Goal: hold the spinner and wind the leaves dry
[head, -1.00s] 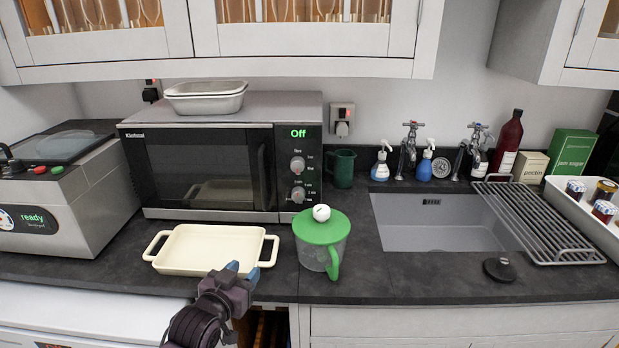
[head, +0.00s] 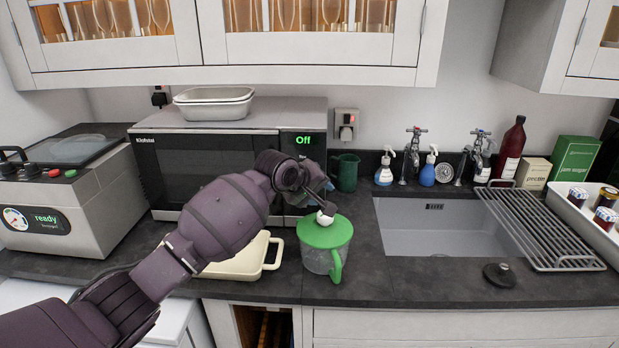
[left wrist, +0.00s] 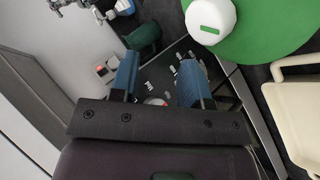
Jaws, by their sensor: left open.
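The spinner is a clear tub with a green lid (head: 325,232), a green side handle (head: 336,267) and a white knob (head: 324,219) on top. It stands upright on the dark counter, left of the sink. My left gripper (head: 322,192) is just above and behind the knob in the head view; its fingers are partly hidden by my wrist. In the left wrist view the gripper (left wrist: 160,80) is open with nothing held between its blue fingers. The knob (left wrist: 210,22) and lid (left wrist: 262,40) lie to the upper right, outside the fingers. Leaves cannot be made out. My right gripper is not in view.
A cream tray (head: 240,262) lies left of the spinner, partly hidden by my left arm. The microwave (head: 190,165) stands behind my arm. A green mug (head: 345,172) is behind the spinner. The sink (head: 440,228) and a wire rack (head: 545,230) are to the right.

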